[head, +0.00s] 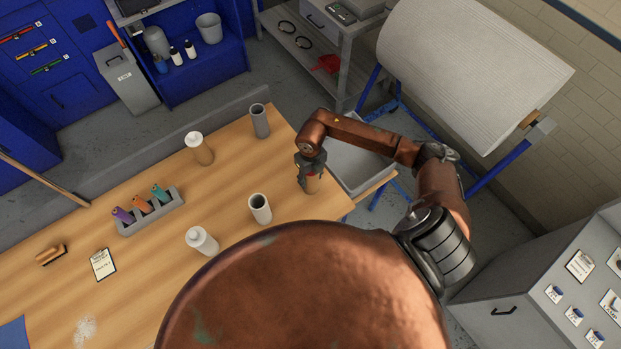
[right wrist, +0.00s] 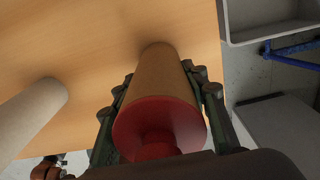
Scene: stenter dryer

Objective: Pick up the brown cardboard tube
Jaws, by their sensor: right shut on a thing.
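A brown cylinder with a red top (right wrist: 160,85), matching the brown cardboard tube, is between the fingers of my right gripper (right wrist: 160,105) in the right wrist view. The fingers press on both of its sides. In the head view my right gripper (head: 310,168) points down over the right part of the table, and the tube's brown side (head: 313,186) shows just below it. The tube is upright; I cannot tell whether its base touches the table. My left gripper is not in view.
On the wooden table (head: 160,240) stand a pale tube (head: 260,208), a grey tube (head: 260,120), a brown bottle with white cap (head: 199,148), a white bottle (head: 202,241) and a grey rack (head: 150,212). A grey tray (head: 350,160) is beyond the table's right edge.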

